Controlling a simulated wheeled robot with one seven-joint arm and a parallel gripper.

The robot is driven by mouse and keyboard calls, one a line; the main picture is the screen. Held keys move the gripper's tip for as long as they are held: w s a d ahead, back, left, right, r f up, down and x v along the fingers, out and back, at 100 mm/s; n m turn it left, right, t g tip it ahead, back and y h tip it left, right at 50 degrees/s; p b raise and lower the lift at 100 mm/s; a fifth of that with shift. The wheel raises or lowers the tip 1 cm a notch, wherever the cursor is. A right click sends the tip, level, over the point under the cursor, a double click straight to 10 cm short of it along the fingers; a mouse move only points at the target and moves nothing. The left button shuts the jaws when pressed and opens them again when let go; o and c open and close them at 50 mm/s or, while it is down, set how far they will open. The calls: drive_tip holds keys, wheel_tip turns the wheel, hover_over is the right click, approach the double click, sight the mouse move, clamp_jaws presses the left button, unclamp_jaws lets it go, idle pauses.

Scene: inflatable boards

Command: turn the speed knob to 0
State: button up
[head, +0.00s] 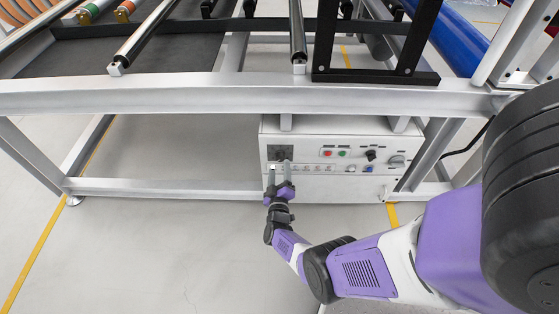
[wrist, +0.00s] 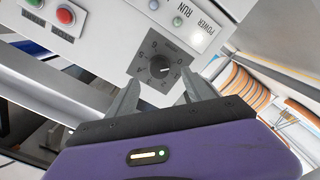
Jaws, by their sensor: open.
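The speed knob (wrist: 160,66) is a small round dark knob on a grey square dial plate with numbers around it. It looks upside down in the wrist view. The number its pointer meets is too small to read surely. In the head view the dark dial plate (head: 280,151) is at the upper left of the white control box, with the knob hardly distinguishable. My gripper (head: 279,168) is open, pointing at this plate from the front. In the wrist view my gripper (wrist: 161,78) has one finger on each side of the knob's lower part, apparently not touching it.
The white control box (head: 320,188) hangs under a grey metal frame (head: 200,95). A red button (head: 327,153), a green button (head: 342,153) and a black knob (head: 370,155) lie right of the dial. Frame bars run above and beside the box. Floor in front is clear.

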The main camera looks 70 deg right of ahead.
drive_tip(key=v, duration=0.2)
drive_tip(key=shift+s+a+p, duration=0.15)
drive_tip(key=shift+a+p, duration=0.15)
drive_tip(key=shift+a, duration=0.05)
idle(0.4)
drive_tip(key=w+d+r+m+t+y, duration=0.1)
drive_tip(key=w+r+t, duration=0.35)
drive_tip(key=r, duration=0.25)
drive_tip(key=a+r+n+t+y+p, duration=0.2)
drive_tip(key=a+r+t+y, duration=0.2)
drive_tip(key=r, duration=0.3)
drive_tip(key=s+a+r+n+y+p, duration=0.1)
drive_tip(key=s+a+r+y+p, duration=0.3)
drive_tip(key=s+a+r, duration=0.8)
drive_tip(key=s+a+r+n+y+p, duration=0.2)
drive_tip(key=s+a+r+y+p, duration=0.2)
drive_tip(key=s+a+r+y, duration=0.3)
drive_tip(key=s+a+r, duration=0.2)
drive_tip(key=a+r, duration=0.2)
drive_tip(key=a, duration=0.2)
drive_tip(key=s+a+r, duration=0.3)
drive_tip(key=a+r, duration=0.1)
drive_tip(key=a, duration=0.3)
drive_tip(key=shift+s+a+g+y, duration=0.2)
drive_tip(key=shift+g+y, duration=0.1)
drive_tip(key=shift+g, duration=0.05)
